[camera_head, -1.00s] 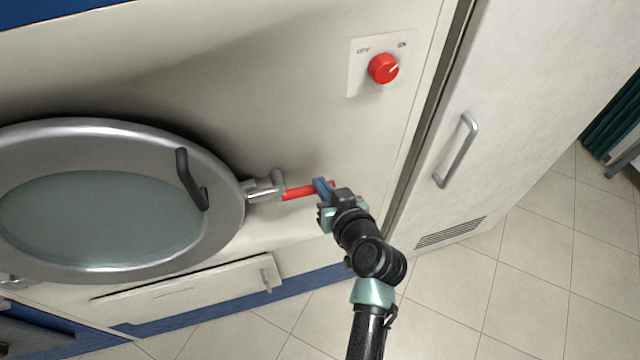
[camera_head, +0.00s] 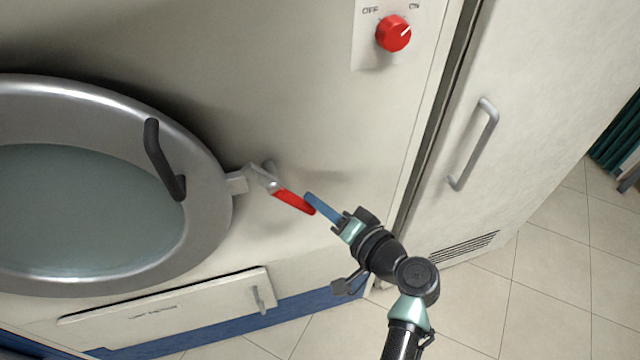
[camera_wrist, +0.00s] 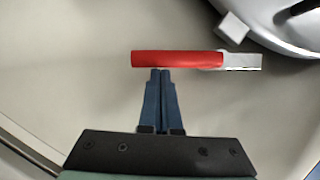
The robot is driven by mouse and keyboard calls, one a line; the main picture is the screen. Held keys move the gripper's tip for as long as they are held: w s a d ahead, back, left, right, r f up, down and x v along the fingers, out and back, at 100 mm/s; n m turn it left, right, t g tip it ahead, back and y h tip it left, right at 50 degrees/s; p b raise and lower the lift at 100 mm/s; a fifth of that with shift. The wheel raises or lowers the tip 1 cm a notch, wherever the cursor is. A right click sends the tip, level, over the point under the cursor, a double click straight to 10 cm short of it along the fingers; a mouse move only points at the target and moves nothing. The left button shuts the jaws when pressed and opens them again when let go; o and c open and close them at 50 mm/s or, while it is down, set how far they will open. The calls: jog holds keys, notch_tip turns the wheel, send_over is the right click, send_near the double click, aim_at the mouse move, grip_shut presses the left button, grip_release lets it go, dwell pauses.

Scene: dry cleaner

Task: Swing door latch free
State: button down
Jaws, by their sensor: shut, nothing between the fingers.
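The door latch is a metal lever with a red grip (camera_head: 294,201) at the right edge of the round door (camera_head: 215,200). In the head view the lever slants down to the right from its metal pivot, with its inner end near the door's lug. My gripper (camera_head: 309,200) has its blue fingers together, with the tips at the free end of the red grip. In the wrist view the red grip (camera_wrist: 175,58) lies across just beyond the closed fingertips (camera_wrist: 160,72), not between them. I cannot tell whether the tips touch it.
A dark door handle (camera_head: 160,160) stands out from the door rim. A red OFF/ON knob (camera_head: 393,34) is above. A drawer (camera_head: 170,305) with a handle is below. A tall cabinet handle (camera_head: 474,145) is at right.

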aim_at(305, 212)
jog(key=a+f+m+b, duration=0.1)
jog(key=f+m+y+b, duration=0.1)
jog(key=shift+s+a+f+m+y+b, duration=0.25)
jog(key=shift+s+a+m+y+b, duration=0.05)
jog(key=shift+a+m+b, duration=0.1)
jog(key=shift+s+a+f+m+t+y+b, duration=0.15)
jog(key=shift+a+m+t+y+b, duration=0.1)
jog(key=shift+a+m+t+b, duration=0.3)
jog(key=shift+s+a+f+m+t+y+b, duration=0.15)
jog(key=shift+a+m+t+y+b, duration=0.2)
jog(key=shift+m, duration=0.4)
